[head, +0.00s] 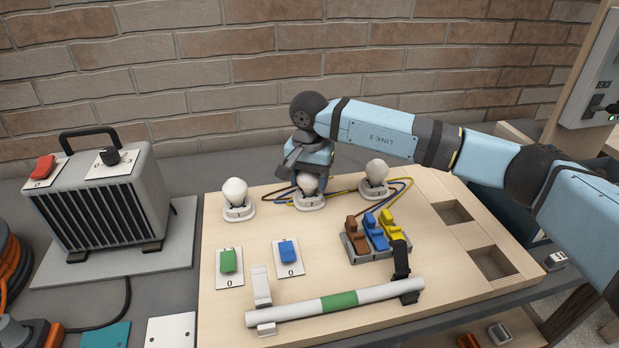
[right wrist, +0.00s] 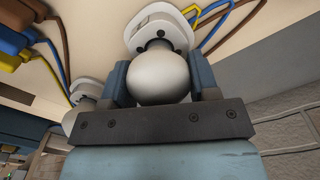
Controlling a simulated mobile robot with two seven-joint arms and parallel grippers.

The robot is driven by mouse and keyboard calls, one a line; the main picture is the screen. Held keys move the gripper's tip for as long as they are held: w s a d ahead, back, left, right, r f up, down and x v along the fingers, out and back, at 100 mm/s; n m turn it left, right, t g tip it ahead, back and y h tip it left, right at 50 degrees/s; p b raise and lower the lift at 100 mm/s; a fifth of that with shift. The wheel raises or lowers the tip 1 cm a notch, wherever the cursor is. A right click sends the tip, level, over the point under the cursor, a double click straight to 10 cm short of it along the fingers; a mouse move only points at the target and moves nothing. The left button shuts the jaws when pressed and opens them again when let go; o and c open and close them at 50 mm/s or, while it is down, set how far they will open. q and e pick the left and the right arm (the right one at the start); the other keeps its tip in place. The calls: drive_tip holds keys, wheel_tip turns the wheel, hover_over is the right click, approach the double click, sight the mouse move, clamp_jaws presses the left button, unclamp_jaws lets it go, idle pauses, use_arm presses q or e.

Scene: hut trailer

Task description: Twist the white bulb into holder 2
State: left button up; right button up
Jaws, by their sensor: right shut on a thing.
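The white bulb (head: 308,184) is at the middle holder (head: 309,201) of a row of three on the wooden board. My right gripper (head: 308,176) reaches over it from behind and is shut on it. In the right wrist view the bulb (right wrist: 158,78) sits between the two blue-grey fingers, its dark neck towards the white holder (right wrist: 150,22). Whether the neck is fully seated in the holder I cannot tell. The holder's number is too small to read. My left gripper is not in view.
Pale bulbs stand in the left holder (head: 240,212) and right holder (head: 374,190). Coloured wires run behind the holders. In front are a green switch (head: 228,260), a blue switch (head: 288,251), coloured levers (head: 375,233) and a white-green tube (head: 338,302). A heater (head: 105,200) stands left.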

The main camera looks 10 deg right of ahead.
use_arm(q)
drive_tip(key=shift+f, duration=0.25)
use_arm(e)
drive_tip(key=shift+f, duration=0.1)
